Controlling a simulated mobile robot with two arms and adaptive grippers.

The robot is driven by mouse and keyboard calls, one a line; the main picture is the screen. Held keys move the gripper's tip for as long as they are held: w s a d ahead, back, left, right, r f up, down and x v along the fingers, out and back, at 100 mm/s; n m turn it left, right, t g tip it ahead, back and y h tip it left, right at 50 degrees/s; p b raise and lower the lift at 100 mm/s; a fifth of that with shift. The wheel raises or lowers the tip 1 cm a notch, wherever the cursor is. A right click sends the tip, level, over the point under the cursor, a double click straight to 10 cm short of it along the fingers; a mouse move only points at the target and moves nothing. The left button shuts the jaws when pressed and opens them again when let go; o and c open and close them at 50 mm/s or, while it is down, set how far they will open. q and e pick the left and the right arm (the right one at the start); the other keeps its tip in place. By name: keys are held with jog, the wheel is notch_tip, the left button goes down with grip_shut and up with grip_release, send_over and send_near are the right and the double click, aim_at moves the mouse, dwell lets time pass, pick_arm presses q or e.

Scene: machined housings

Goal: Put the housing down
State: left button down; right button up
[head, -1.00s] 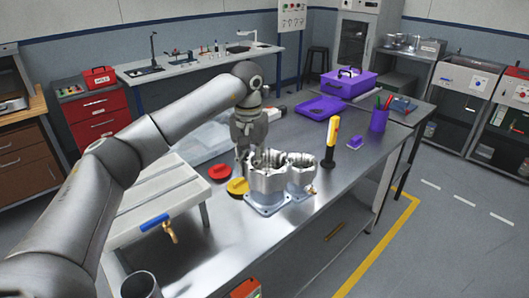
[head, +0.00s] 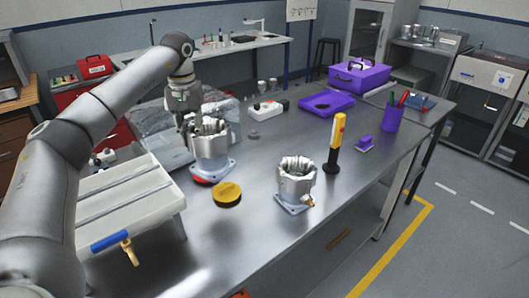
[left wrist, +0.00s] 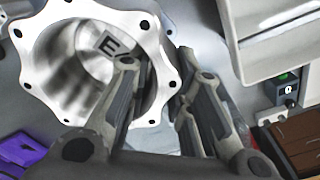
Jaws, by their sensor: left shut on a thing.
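My left gripper (head: 190,130) is shut on the near-left rim of a silvery ribbed housing (head: 210,148). The housing is upright, with its square base flange low over the table, covering most of a red disc (head: 200,180). I cannot tell whether the base touches anything. In the left wrist view the housing (left wrist: 38,55) shows its open bore and bolt-holed rim, with a label "E" inside. One finger is inside the bore and one outside the wall. A second, similar housing (head: 297,178) stands on the metal table (head: 260,225) to the right. My right gripper is not seen.
A yellow-black disc (head: 227,194) lies in front of the held housing. A pale slotted plate (head: 130,200) with a blue-handled valve (head: 112,241) is at left. A yellow-black upright tool (head: 335,145) stands right of the second housing. Bare table lies between the housings.

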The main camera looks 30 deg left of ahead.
aim_at(203, 150)
pick_arm(q)
jog(key=shift+w+f, duration=0.25)
jog(key=shift+d+f, duration=0.15)
jog(key=shift+d, duration=0.1)
jog(key=d, duration=0.1)
jog(key=s+d+f, duration=0.1)
jog(key=d, duration=0.1)
jog(key=s+d+p, duration=0.1)
jog(key=shift+s+d+f, duration=0.25)
jog(key=shift+d+f, duration=0.05)
jog(key=shift+d, duration=0.05)
jog(key=s+d+f+p, duration=0.2)
jog(key=d+f+p, duration=0.2)
jog(key=d+f, duration=0.3)
notch_tip(203, 150, down, 4)
jog(key=shift+s+d+r, duration=0.1)
jog(key=shift+s+d, duration=0.2)
jog(key=shift+d, duration=0.1)
jog(key=c, duration=1.3)
grip_release()
jog(key=shift+s, duration=0.15)
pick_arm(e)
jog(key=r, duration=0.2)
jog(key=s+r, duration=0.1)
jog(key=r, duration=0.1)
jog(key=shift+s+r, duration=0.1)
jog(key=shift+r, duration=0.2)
